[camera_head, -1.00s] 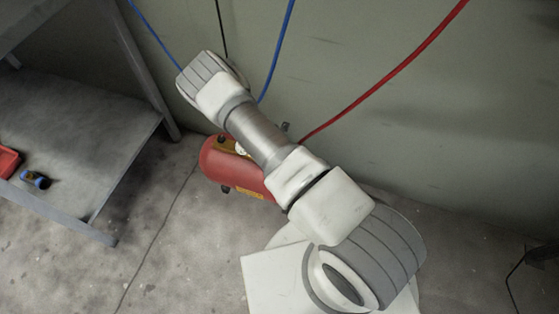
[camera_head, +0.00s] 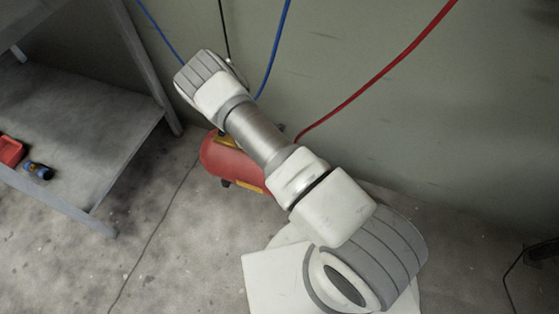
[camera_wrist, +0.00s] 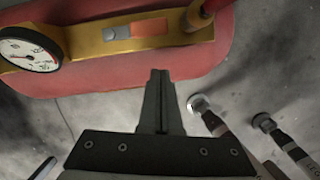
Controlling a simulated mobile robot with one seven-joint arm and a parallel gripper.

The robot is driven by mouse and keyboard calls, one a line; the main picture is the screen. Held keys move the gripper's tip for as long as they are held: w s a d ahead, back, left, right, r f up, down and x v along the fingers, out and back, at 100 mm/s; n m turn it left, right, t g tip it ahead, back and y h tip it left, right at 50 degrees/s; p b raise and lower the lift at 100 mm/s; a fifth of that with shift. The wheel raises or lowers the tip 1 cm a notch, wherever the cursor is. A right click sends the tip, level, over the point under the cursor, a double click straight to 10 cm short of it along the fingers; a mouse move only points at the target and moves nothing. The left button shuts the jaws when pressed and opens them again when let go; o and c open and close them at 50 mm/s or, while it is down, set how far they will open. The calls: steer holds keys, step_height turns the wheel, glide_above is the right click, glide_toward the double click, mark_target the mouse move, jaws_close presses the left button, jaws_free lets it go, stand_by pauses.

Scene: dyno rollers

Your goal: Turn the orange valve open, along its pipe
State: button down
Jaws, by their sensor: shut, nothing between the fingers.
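A flat orange piece (camera_wrist: 151,30), which looks like the valve handle, lies along a brass-coloured bar (camera_wrist: 85,48) on top of a red tank in the wrist view. A grey square fitting (camera_wrist: 117,33) is at its left end. My gripper (camera_wrist: 158,76) is shut and empty, with its fingertips pictured just below the bar's lower edge; I cannot tell the gap in depth. In the head view, the red tank (camera_head: 228,163) sits on the floor, partly hidden by my arm. My gripper and the orange piece are hidden there.
Dark rods with silver ends (camera_wrist: 200,104) are at lower right. A grey shelf (camera_head: 85,150) stands left. A red hose (camera_head: 380,75) and blue hoses (camera_head: 272,50) hang by the wall.

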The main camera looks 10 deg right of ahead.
steer(key=p+v, duration=0.3)
steer(key=v, duration=0.7)
steer(key=shift+s+p, duration=0.3)
steer(key=shift+r, duration=0.1)
